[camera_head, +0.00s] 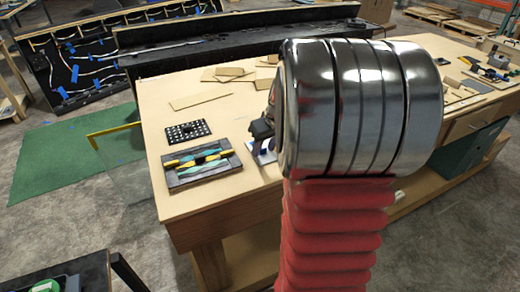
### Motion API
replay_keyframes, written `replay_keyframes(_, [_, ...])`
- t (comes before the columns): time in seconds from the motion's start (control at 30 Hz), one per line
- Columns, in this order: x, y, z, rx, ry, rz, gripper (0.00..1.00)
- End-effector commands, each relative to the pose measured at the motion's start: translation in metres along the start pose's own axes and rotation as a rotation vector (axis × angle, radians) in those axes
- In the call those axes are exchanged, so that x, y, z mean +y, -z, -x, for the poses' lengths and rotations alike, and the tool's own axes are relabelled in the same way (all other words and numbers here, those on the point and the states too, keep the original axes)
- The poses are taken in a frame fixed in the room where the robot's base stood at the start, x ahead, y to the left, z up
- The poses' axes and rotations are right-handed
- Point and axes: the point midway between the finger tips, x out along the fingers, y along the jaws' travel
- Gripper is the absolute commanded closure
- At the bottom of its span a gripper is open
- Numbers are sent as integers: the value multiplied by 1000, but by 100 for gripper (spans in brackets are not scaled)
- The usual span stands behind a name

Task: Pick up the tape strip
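My arm, a large chrome joint above a ribbed red sleeve, fills the middle right of the head view. Part of my gripper (262,130) shows as a dark shape at the joint's left edge, over the wooden table (190,208). The joint hides most of it, and I cannot see its fingers clearly. A small white and blue patch (268,150) shows just below it, too small to identify. I cannot pick out a tape strip on the table with certainty. A dark console panel (201,178) with yellow and teal shapes lies flat at the table's front left, left of my gripper.
A black perforated plate (187,131) lies behind the console panel. Flat brown sheets (199,101) lie farther back. A black panel (92,62) with blue tape pieces stands at the back left. A yellow-edged clear pane (122,160) stands left of the table. My arm hides the table's middle.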

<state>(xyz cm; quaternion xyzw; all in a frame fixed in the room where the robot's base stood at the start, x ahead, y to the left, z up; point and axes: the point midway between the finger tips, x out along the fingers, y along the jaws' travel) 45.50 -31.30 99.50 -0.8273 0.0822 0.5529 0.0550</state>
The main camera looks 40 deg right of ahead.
Motion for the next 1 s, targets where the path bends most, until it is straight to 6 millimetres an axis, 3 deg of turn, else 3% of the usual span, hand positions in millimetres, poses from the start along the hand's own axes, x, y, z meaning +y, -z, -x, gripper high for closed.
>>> replay_keyframes(0.5, [0,0,0,0,0,-1,99])
replay_keyframes(0.83, [1,0,1,1,-1,-1,100])
replay_keyframes(1.0, [1,5,11,2,-1,0,100])
